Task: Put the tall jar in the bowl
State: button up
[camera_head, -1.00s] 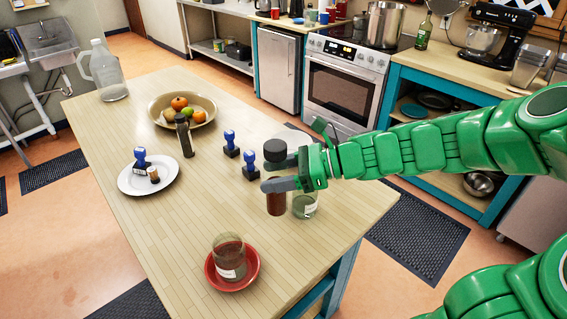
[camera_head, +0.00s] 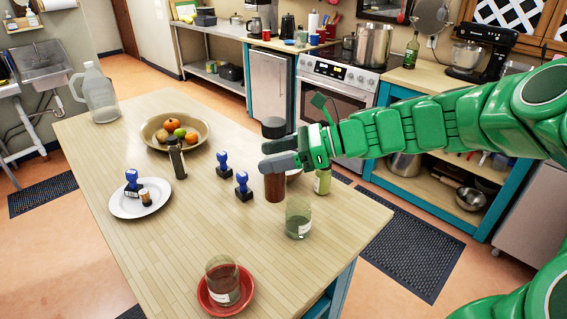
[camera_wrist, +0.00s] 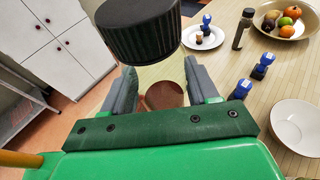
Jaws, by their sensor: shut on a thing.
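My gripper (camera_head: 285,161) is shut on the tall jar, which has a black lid (camera_head: 273,127) and a reddish-brown lower part (camera_head: 275,188). The jar is upright; I cannot tell whether its base touches the table. In the wrist view the black lid (camera_wrist: 140,28) is close to the camera, with the brown part (camera_wrist: 164,96) between the fingers. An empty white bowl (camera_wrist: 300,127) shows at the right there; in the head view it is mostly hidden behind the jar. A tan bowl (camera_head: 150,133) with fruit stands farther back left.
A clear jar (camera_head: 298,220) and a greenish jar (camera_head: 322,181) stand close by on the right. Two blue stamps (camera_head: 242,185) are left of my gripper. A brown-filled jar sits on a red dish (camera_head: 205,302) in front. A white plate (camera_head: 120,210) lies left.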

jog(key=shift+w+d, duration=1.05)
jog(key=shift+w, duration=3.2)
jog(key=shift+w+d, duration=1.05)
jog(key=shift+w, duration=3.15)
jog(key=w+a+f, duration=0.2)
jog(key=w+f, duration=1.2)
jog(key=f, duration=0.4)
jog(key=shift+a, duration=0.3)
jog(key=shift+f, duration=0.25)
jog(key=o, duration=1.3)
jog(key=shift+r, duration=0.15)
